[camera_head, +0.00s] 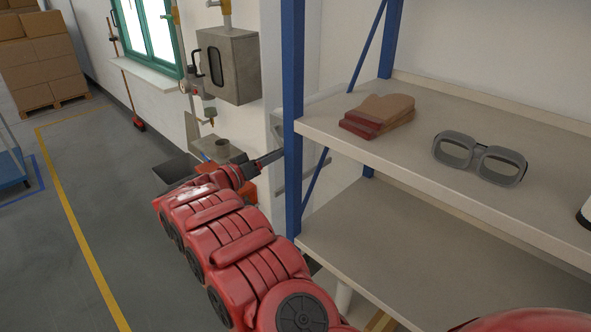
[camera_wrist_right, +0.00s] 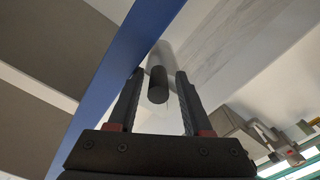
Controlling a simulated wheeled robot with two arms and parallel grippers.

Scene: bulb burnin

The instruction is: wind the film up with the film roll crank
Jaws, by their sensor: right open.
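My right gripper (camera_head: 270,158) reaches past the blue shelf post toward a pale grey fixture on the wall (camera_head: 312,107), partly hidden by that post. In the right wrist view my right gripper (camera_wrist_right: 159,76) is open. A dark cylindrical handle (camera_wrist_right: 157,92), which looks like the film roll crank's grip, shows between its two fingers, with gaps on both sides. A pale grey part lies behind the handle. I cannot tell how deep the handle sits between the fingers. The film is not clearly made out. My left gripper is not in view.
The blue post (camera_head: 293,120) stands close beside my right gripper. The shelf (camera_head: 350,140) holds mitts (camera_head: 385,108) and goggles (camera_head: 480,157). A grey wall box (camera_head: 230,65) hangs beyond the gripper. The floor at the left is open, with a yellow line.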

